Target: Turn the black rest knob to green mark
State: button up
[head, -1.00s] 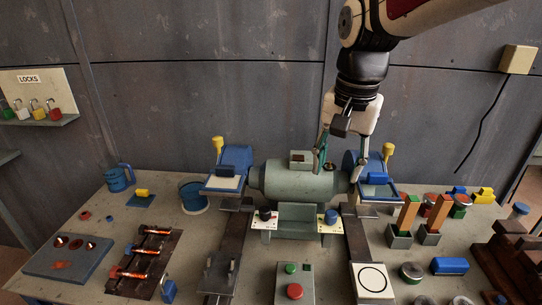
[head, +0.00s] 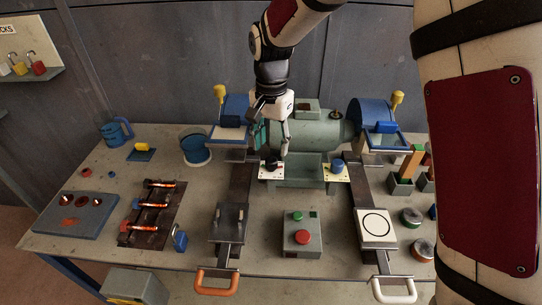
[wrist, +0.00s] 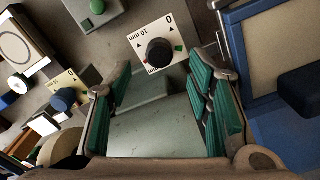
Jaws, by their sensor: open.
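The black knob (wrist: 159,52) sits on a white plate (wrist: 143,38) marked "0" and "10 mm". In the wrist view a green mark (wrist: 178,48) is to the right of the knob and a small red spot shows at its lower left. In the head view the knob (head: 272,164) is at the left front of the grey-green grinder (head: 312,130). My gripper (head: 271,148) is open just above and behind it. In the wrist view the knob lies beyond the green-padded fingertips (wrist: 160,92), not between them. The knob's pointer is hard to make out.
A blue knob (head: 337,166) on a similar plate is to the right. Blue wheel guards with tool rests flank the grinder; the left rest (head: 229,134) is close to my gripper. A grey control box (head: 302,238) with red and green buttons stands in front.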

aim_at(272, 159)
jog(key=shift+f, duration=2.65)
grip_shut()
